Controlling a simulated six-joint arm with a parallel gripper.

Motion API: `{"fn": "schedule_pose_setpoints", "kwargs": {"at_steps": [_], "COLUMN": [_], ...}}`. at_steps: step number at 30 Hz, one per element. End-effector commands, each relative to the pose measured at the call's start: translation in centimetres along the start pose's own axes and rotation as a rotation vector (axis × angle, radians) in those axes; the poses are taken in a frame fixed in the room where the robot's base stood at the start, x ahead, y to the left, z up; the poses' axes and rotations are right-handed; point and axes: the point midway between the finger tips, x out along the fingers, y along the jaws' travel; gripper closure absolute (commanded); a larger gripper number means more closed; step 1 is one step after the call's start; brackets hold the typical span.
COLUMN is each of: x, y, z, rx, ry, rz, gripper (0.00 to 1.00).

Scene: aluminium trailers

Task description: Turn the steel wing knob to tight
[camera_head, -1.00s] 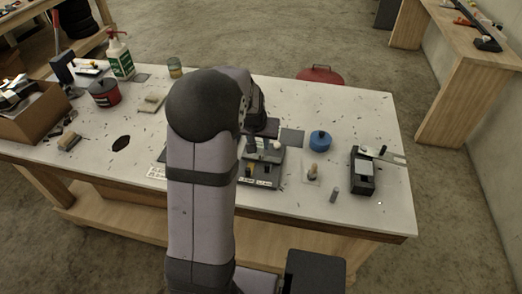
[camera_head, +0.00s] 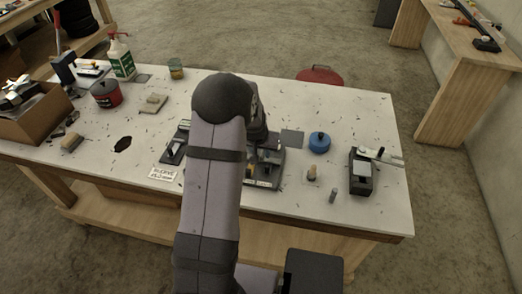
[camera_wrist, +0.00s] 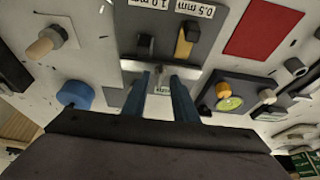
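My gripper (camera_wrist: 162,76) points down at a dark fixture (camera_wrist: 208,47) in the wrist view. Its two blue fingers stand apart, over a bright steel strip at the fixture's edge. A small pale metal piece (camera_wrist: 161,84) shows between the fingers; I cannot tell if it is the steel wing knob or if either finger touches it. The fixture carries a black lever (camera_wrist: 145,44) and a yellow lever (camera_wrist: 186,40), near labels reading 1.0 mm and 0.5 mm. In the head view the fixture (camera_head: 268,172) is partly hidden behind my arm, and the fingers are hidden.
A blue round container (camera_head: 319,143) and a black device with a metal arm (camera_head: 361,172) stand to the right. A small wooden-topped piece (camera_head: 311,174) lies nearer. Another dark fixture (camera_head: 174,151) is left of my arm.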

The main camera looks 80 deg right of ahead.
Motion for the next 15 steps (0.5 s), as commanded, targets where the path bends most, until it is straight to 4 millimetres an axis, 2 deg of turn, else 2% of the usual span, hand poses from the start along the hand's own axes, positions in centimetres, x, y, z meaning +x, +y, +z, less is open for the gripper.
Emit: {"fn": "schedule_pose_setpoints", "kwargs": {"at_steps": [10,13,15], "x": [0.27,0.26,0.25], "y": [0.0,0.0,0.0], "z": [-0.01,-0.01,-0.01], "rx": [0.0,0.0,0.0], "ry": [0.001,0.001,0.001], "rz": [0.0,0.0,0.0], "gripper": [0.74,0.98,1.0]}}
